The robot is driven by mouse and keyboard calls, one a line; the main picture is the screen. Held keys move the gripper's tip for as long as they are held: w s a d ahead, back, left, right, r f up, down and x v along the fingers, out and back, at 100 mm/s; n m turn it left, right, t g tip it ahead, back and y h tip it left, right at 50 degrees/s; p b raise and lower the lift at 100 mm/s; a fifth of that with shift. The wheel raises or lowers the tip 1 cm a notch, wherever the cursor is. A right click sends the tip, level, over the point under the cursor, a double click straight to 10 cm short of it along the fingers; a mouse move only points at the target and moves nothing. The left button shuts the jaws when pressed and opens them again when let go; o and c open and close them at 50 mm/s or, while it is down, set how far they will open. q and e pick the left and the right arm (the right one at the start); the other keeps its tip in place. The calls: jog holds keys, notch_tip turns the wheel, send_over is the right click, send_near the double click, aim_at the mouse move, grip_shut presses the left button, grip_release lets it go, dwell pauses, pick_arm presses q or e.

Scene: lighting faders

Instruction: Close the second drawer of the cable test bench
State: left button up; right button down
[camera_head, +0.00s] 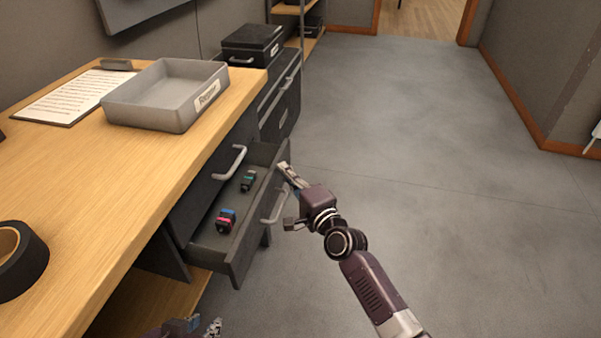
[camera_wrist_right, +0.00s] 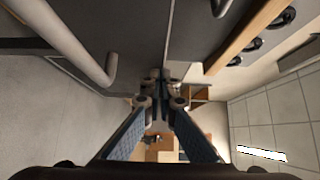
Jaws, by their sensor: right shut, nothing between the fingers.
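The cable test bench has a wooden top (camera_head: 110,170). A dark grey drawer (camera_head: 238,252) below the closed upper drawer (camera_head: 214,180) is pulled out. It has a silver bar handle (camera_head: 274,208) on its front, and holds two small coloured connectors (camera_head: 226,220). My right gripper (camera_head: 284,168) is shut and empty beside the far end of the open drawer's front; I cannot tell if it touches. Its closed fingers show in the right wrist view (camera_wrist_right: 158,85), with a bar handle (camera_wrist_right: 75,45) to their left. My left gripper (camera_head: 213,327) is partly cut off at the bottom edge; its jaws are unclear.
A grey tray (camera_head: 150,118) with a label, a clipboard with paper (camera_head: 72,95) and a black tape roll (camera_head: 18,262) lie on the top. A dark cabinet (camera_head: 280,105) with a black box (camera_head: 252,42) stands beyond. The floor (camera_head: 440,150) at right is clear.

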aim_at(268, 173)
pick_arm(q)
jog(key=shift+s+a+f+g, duration=0.25)
jog(key=shift+s+g, duration=0.05)
jog(key=shift+s, duration=0.15)
pick_arm(e)
jog(key=shift+w+a, duration=0.3)
jog(key=shift+a, duration=0.6)
jog(key=shift+w+a, duration=0.25)
jog(key=shift+a, duration=0.7)
jog(key=shift+w+a, duration=0.3)
jog(key=shift+a, duration=0.6)
